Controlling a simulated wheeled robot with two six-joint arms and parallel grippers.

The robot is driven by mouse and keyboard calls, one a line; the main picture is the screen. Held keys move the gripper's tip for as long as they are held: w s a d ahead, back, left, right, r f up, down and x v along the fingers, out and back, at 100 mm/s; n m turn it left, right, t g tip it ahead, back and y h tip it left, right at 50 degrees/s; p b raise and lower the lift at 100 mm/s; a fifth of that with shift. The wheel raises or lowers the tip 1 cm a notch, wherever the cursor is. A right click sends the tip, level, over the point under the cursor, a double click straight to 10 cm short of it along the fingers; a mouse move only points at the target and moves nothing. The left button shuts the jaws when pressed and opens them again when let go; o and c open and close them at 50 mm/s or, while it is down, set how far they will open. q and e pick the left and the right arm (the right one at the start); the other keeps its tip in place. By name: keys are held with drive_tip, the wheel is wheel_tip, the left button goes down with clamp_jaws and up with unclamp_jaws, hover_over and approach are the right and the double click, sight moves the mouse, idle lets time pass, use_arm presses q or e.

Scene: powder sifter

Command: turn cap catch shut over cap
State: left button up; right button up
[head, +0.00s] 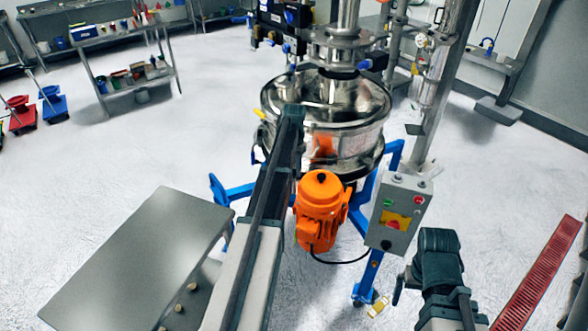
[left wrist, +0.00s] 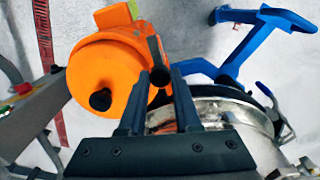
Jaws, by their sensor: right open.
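The steel sifter (head: 325,115) stands at the centre of the head view, with a shiny round lid. A metal catch (left wrist: 265,90) shows on the sifter's rim at the right of the left wrist view; I cannot tell whether it is the cap catch or whether it is shut. The cap cannot be made out. My left gripper (head: 292,108) is above the sifter's near left rim. In the left wrist view its fingers (left wrist: 161,72) are apart, with nothing clearly held between them. My right gripper (head: 438,240) is open at the lower right, away from the sifter, its fingertips hard to see.
An orange motor (head: 320,212) hangs at the sifter's front, close to my left arm. A grey control box (head: 398,212) stands right of it. Blue legs (head: 237,192) spread below. A steel table (head: 140,255) is at lower left. Open floor lies left.

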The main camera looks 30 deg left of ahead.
use_arm(q)
clamp_jaws()
drive_tip(key=shift+n, duration=0.3)
drive_tip(key=n, duration=0.3)
drive_tip(key=shift+n, duration=0.4)
drive_tip(key=n, duration=0.3)
drive_tip(key=shift+n, duration=0.3)
drive_tip(key=n, duration=0.6)
drive_tip(key=shift+n, duration=0.6)
